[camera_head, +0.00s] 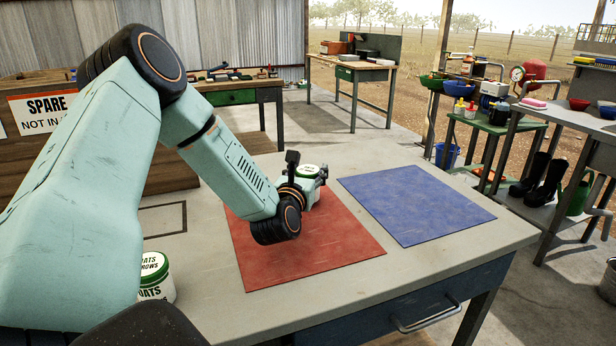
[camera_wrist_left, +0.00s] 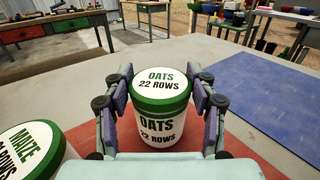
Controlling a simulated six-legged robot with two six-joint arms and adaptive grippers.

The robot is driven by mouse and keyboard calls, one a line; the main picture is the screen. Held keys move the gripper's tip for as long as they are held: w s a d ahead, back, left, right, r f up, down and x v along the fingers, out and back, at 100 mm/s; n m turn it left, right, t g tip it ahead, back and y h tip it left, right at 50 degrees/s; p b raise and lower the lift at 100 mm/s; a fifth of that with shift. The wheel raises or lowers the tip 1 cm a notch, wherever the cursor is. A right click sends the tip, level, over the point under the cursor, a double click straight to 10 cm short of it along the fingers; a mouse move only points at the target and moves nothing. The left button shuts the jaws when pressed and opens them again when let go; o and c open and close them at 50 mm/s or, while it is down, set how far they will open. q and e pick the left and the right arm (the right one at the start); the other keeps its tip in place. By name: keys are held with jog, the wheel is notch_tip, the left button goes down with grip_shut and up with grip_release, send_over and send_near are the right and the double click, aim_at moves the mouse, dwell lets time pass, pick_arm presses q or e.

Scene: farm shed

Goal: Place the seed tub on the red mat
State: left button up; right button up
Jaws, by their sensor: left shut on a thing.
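The seed tub (camera_head: 310,170) is white with a green-rimmed lid. In the left wrist view the tub (camera_wrist_left: 162,108) reads "OATS 22 ROWS" and stands upright between the fingers. My left gripper (camera_head: 308,181) is shut on its sides. The red mat (camera_head: 310,245) lies flat on the bench, and the tub is over its far part. I cannot tell whether the tub's base touches the mat. The mat also shows around the tub in the left wrist view (camera_wrist_left: 245,155). My right gripper is not in view.
A blue mat (camera_head: 415,205) lies right of the red one. Another oats tub (camera_head: 156,277) stands at the bench's near left. A maize tub (camera_wrist_left: 30,152) shows at the left wrist view's lower left. Shelves with boots (camera_head: 545,180) stand at right. The near red mat is clear.

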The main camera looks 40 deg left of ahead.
pick_arm(q)
jog(key=shift+f, duration=0.35)
jog(key=shift+w+d+f, duration=0.1)
jog(key=shift+w+f, duration=0.05)
jog(key=shift+w, duration=0.25)
jog(key=shift+s+b, duration=0.25)
jog(key=shift+b, duration=0.05)
jog(key=o, duration=1.3)
jog(key=shift+w+f, duration=0.1)
jog(key=shift+w, duration=0.1)
jog(key=shift+s, duration=0.1)
jog(key=shift+s, duration=0.1)
